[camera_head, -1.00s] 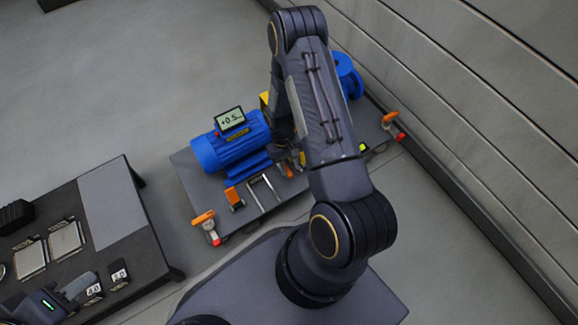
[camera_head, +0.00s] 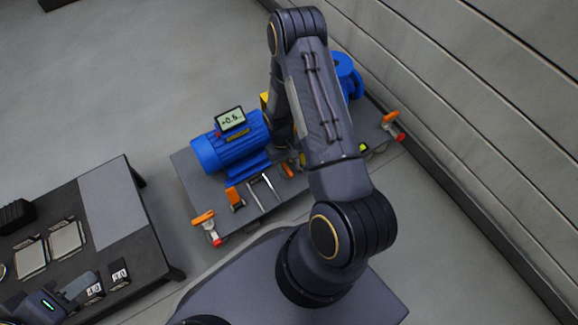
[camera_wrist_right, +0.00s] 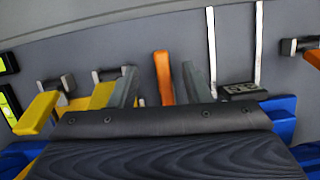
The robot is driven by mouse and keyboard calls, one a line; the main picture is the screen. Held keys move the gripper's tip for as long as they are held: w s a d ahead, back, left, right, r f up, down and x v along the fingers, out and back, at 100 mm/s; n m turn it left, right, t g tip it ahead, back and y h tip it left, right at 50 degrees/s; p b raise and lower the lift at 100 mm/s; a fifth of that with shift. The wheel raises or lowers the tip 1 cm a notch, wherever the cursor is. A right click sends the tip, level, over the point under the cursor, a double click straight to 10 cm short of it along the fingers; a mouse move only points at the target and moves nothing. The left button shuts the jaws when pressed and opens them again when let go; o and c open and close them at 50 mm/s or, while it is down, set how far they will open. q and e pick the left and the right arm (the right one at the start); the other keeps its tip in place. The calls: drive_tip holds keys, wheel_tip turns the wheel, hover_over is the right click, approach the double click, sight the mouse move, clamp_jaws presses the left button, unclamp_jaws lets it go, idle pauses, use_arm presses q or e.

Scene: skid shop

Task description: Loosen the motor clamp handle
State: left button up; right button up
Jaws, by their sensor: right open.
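The blue motor (camera_head: 232,148) sits on the grey skid plate (camera_head: 190,180), with a small display on top reading about +0.5. An orange clamp handle (camera_head: 287,169) shows by the motor's right end, and another orange handle (camera_head: 235,196) by its left end. In the right wrist view, an orange handle (camera_wrist_right: 163,78) stands between the two grey fingers of my right gripper (camera_wrist_right: 160,86). The fingers are open, with a gap on both sides of it. In the head view my right arm hides most of this gripper. My left gripper (camera_head: 76,292) is at the bottom left, over the dark bench.
Yellow handles (camera_wrist_right: 38,112) stand left of my right gripper. Two upright pale bars (camera_wrist_right: 211,50) stand to its right. A blue pump part (camera_head: 347,75) is behind my right arm. The dark bench (camera_head: 150,250) holds metal plates and number tags. A panelled wall (camera_head: 480,100) runs along the right.

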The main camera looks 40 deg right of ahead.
drive_tip(key=shift+d+r+p, duration=0.1)
drive_tip(key=shift+r+p, duration=2.3)
drive_tip(key=shift+r, duration=1.1)
drive_tip(key=shift+w, duration=0.1)
